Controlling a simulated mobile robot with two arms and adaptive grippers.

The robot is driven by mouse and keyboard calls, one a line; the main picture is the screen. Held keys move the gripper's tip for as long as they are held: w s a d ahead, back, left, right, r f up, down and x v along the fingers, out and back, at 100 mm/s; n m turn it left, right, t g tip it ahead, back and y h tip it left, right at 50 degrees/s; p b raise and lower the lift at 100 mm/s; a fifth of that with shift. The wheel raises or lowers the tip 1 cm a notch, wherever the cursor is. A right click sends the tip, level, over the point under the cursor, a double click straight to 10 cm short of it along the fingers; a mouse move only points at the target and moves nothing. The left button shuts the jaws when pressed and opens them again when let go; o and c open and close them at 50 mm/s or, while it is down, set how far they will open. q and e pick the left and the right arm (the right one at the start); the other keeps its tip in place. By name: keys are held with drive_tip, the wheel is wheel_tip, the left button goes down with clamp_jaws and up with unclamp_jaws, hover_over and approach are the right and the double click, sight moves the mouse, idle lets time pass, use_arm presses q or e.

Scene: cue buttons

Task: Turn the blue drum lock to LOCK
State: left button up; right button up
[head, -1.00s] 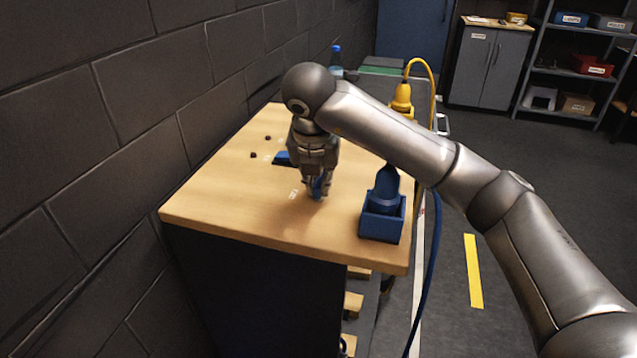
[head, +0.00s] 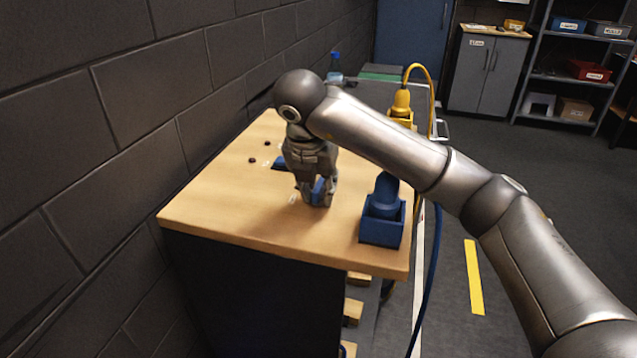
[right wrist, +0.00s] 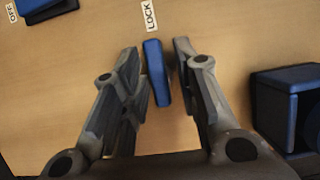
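The blue drum lock's handle (right wrist: 157,72) is a narrow blue bar on the tabletop. Its far end points at the white LOCK label (right wrist: 150,15) in the right wrist view. My right gripper (right wrist: 160,65) is open, with one finger on each side of the bar and narrow gaps showing. In the head view my right gripper (head: 318,196) reaches down to the table, and part of the blue handle (head: 318,186) shows between its fingers. The lock's base is hidden. My left gripper is not in view.
A blue plug in a blue box (head: 382,222) stands near the table's right edge, close to my right gripper. Another blue part (head: 281,163) lies behind the hand, by an OFF label (right wrist: 12,12). A yellow plug (head: 401,104) stands further back. A dark wall borders the left.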

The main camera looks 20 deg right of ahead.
drive_tip(key=shift+w, duration=0.15)
drive_tip(key=shift+r, duration=0.2)
drive_tip(key=v, duration=1.1)
drive_tip(key=shift+r, duration=0.25)
